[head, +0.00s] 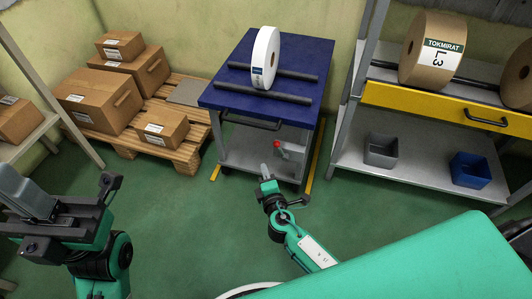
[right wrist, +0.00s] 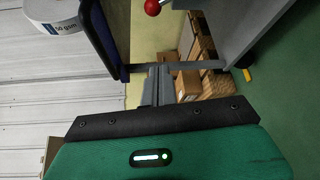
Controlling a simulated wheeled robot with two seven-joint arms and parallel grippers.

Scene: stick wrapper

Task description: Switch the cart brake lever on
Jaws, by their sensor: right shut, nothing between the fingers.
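The cart (head: 268,72) has a blue top and grey lower shelf, and stands in the middle of the head view. Its brake lever shows as a red knob (head: 277,144) beside a small light plate under the top. The red knob (right wrist: 152,7) also shows at the top edge of the right wrist view. My right gripper (head: 264,168) is shut and empty, in front of the cart, a little below and left of the knob, apart from it in the picture. Its fingers (right wrist: 158,85) point toward the cart in the right wrist view.
A white roll (head: 265,58) stands on the cart between dark bars. A wooden pallet (head: 185,150) with several cardboard boxes is on the left. A shelf (head: 440,180) with a yellow drawer and bins stands on the right. Green floor in front of the cart is clear.

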